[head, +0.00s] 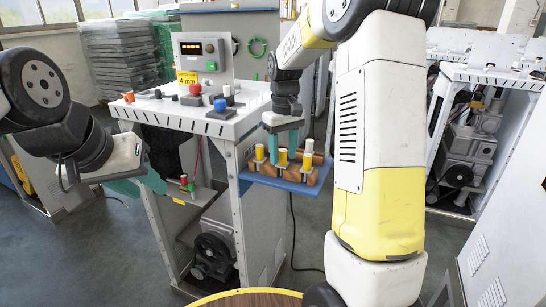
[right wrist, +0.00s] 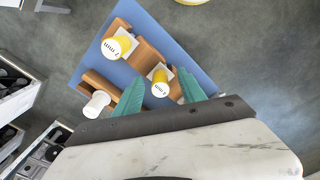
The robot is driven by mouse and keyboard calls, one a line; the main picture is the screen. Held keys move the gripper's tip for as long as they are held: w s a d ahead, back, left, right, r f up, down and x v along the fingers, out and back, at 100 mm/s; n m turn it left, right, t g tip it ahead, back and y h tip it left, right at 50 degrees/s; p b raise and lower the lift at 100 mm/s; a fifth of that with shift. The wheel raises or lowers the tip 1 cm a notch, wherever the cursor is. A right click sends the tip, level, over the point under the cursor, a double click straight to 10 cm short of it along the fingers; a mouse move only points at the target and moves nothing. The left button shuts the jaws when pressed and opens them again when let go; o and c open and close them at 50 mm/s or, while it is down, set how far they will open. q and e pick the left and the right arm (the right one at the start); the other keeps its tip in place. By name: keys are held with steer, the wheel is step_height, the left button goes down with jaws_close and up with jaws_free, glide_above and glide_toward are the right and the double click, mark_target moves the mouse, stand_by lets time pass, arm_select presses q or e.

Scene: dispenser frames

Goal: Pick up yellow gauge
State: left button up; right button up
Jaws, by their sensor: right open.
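Several gauges stand in a brown holder on a blue shelf (head: 297,186). In the head view three have yellow tops: left (head: 259,153), middle (head: 282,157) and right (head: 307,161). A white-topped one (head: 309,146) stands behind. My right gripper (head: 283,146) is open just above and behind the left and middle ones. In the right wrist view one yellow gauge (right wrist: 160,76) shows between and just beyond the teal fingertips (right wrist: 162,93), with no clear contact. Another yellow gauge (right wrist: 111,48) is farther left. My left gripper (head: 140,184) is open and empty at the left.
My right arm crosses the right of the head view. More machines (head: 480,130) stand at the right. Grey floor (right wrist: 255,60) is clear beyond the shelf.

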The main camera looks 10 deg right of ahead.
jaws_close()
steer(key=shift+r, duration=0.15)
